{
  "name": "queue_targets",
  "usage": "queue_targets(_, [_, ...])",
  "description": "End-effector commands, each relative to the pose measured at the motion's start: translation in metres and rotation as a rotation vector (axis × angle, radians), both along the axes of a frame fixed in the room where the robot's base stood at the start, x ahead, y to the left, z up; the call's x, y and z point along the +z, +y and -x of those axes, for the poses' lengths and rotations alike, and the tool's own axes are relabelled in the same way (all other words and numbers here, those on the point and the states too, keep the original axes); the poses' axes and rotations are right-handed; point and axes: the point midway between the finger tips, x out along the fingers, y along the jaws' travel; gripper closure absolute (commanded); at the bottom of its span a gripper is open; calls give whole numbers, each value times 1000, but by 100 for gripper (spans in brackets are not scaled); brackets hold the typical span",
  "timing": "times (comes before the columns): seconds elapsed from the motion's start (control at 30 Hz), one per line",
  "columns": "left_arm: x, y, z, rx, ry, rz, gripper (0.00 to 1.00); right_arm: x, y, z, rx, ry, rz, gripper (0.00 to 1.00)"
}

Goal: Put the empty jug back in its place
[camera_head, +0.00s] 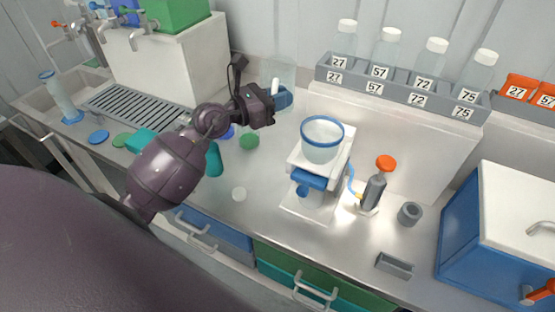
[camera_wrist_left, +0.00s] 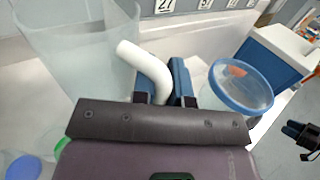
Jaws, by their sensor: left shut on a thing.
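The jug (camera_head: 281,68) is clear and looks empty. It is roughly upright at the back of the counter, left of the filter stand; I cannot tell whether its base touches the counter. In the left wrist view the jug (camera_wrist_left: 80,50) fills the upper left, with its curved white handle (camera_wrist_left: 145,66) between the blue fingers. My left gripper (camera_head: 280,98) is shut on this handle. A dark part with blue tips at the right edge of the left wrist view looks like my right gripper (camera_wrist_left: 300,132); its opening is unclear.
A funnel with a blue rim (camera_head: 322,140) sits on the white stand right of my left gripper. Numbered bottles stand in a grey rack (camera_head: 400,88) behind it.

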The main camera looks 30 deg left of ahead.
Motion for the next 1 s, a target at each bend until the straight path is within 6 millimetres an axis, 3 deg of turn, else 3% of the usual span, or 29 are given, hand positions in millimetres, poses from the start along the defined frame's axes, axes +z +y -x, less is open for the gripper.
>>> queue_targets(0.2, [-6, 3, -2, 22, 2, 1, 100, -3, 0, 1, 0, 0, 0, 56])
queue_targets(0.47, [-62, 4, -2, 23, 7, 0, 100, -20, 3, 1, -5, 0, -10, 56])
queue_targets(0.8, [-136, 3, -1, 22, 8, 2, 100, -61, 4, 3, -3, 16, -9, 56])
queue_targets(1.0, [-153, 4, -2, 22, 4, 2, 100, -74, 4, 4, -1, 28, -8, 56])
